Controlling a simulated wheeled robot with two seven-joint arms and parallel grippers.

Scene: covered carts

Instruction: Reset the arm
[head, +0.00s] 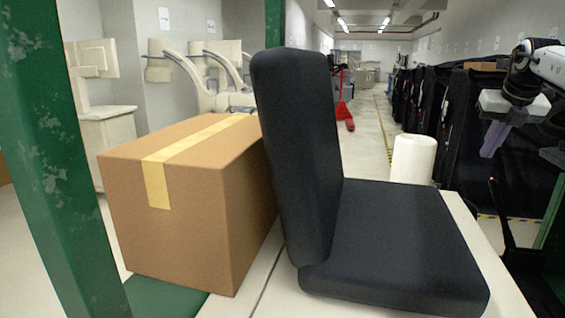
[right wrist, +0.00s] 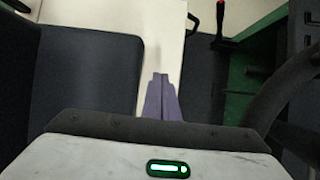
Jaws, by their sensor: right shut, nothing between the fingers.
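My right gripper (head: 493,140) hangs at the upper right of the head view, with its purple fingers pointing down. In the right wrist view its fingers (right wrist: 160,97) are together with nothing between them. It is apart from everything around it, up and to the right of the black seat cushion (head: 400,240). My left gripper is in neither view.
A white roll (head: 412,159) stands behind the seat. A green post (head: 50,150) rises at the left. Covered carts (head: 445,110) line the right side; the aisle (head: 362,140) has clear floor.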

